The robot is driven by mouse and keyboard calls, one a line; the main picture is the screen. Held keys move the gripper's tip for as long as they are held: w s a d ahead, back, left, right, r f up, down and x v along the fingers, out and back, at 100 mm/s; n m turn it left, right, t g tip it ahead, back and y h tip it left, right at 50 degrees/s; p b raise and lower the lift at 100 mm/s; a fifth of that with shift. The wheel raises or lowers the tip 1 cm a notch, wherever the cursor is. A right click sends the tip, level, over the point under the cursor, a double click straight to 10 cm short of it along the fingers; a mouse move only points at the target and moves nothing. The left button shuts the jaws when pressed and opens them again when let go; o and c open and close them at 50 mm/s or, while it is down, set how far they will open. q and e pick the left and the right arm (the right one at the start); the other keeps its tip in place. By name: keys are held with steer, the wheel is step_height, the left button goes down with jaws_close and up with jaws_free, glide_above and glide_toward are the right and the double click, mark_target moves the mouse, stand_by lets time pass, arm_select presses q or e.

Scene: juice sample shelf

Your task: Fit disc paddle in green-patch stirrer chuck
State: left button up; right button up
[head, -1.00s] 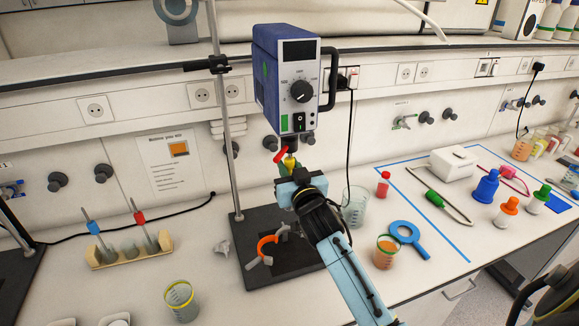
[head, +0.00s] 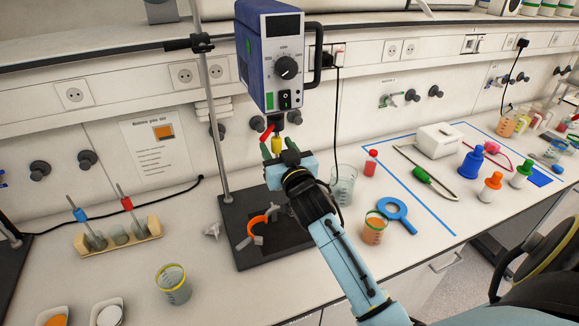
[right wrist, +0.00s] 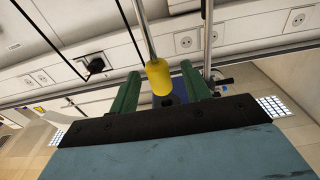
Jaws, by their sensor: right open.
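The stirrer (head: 272,62) is a blue and grey box on a stand, with a green patch (head: 270,101) on its front. Its dark chuck (head: 276,119) points down, with a red lever beside it. The paddle's yellow collar (head: 277,145) is just under the chuck, and its thin shaft (right wrist: 142,25) shows in the right wrist view. The disc is hidden. I cannot tell how deep the shaft sits. My right gripper (head: 278,149) is open, its green fingers on either side of the collar with gaps, as the right wrist view (right wrist: 160,74) also shows. My left gripper is out of view.
A wooden rack (head: 118,239) at left holds paddles with blue and red collars. An orange clamp (head: 258,229) lies on the black stand base (head: 232,212). Beakers (head: 174,284) (head: 343,183) and a blue ring (head: 393,212) stand around. The bench between rack and base is mostly clear.

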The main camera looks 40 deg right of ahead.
steer(key=r+b+v, duration=0.1)
steer(key=b+v, duration=0.1)
steer(key=v, duration=1)
steer(key=s+a+f+n+g+y, duration=0.2)
steer(key=s+a+f+g, duration=0.4)
steer(key=s+f, duration=0.5)
steer(key=s+a+f+n+g+y, duration=0.3)
steer(key=s+f+g, duration=0.6)
steer(key=s+f, duration=0.2)
step_height(320, 180, down, 31)
steer(key=s+g+b, duration=0.1)
steer(key=b, duration=0.7)
steer(key=s+d+f+b, duration=0.1)
steer(key=s+f+b, duration=0.2)
steer(key=s+f, duration=0.5)
steer(key=s+d+f+g+b, duration=0.1)
steer(key=s+d+f+b, duration=0.1)
steer(key=s+f, duration=0.6)
step_height(320, 180, down, 5)
steer(key=shift+s+f+b, duration=0.25)
steer(key=shift+s+b, duration=0.1)
steer(key=shift+b, duration=0.45)
